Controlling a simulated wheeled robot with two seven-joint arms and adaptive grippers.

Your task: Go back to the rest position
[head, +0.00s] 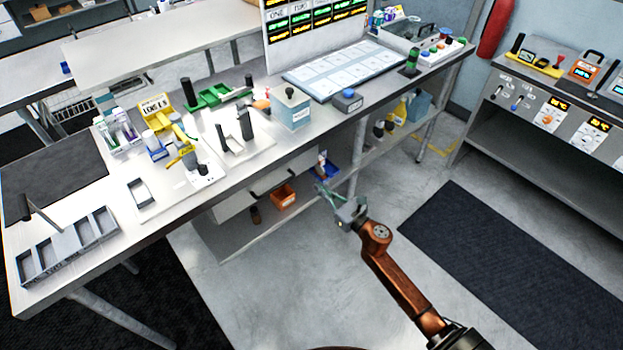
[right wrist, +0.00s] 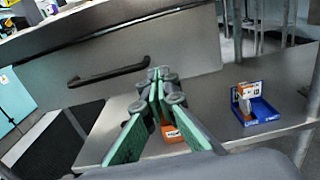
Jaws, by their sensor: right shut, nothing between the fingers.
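My right gripper (head: 325,190) is in the head view, off the front edge of the workbench (head: 262,172) and above the floor. Its arm comes up from the lower right. In the right wrist view the green fingers of the right gripper (right wrist: 156,82) are together with nothing held between them. My left gripper is not in view.
The bench carries fixtures, a grey compartment tray (head: 68,247) and a white card board (head: 343,70). A lower shelf holds an orange bin (head: 284,196) and a blue bin (right wrist: 257,110), close beyond the right gripper. Floor beside a dark mat (head: 490,255) is clear.

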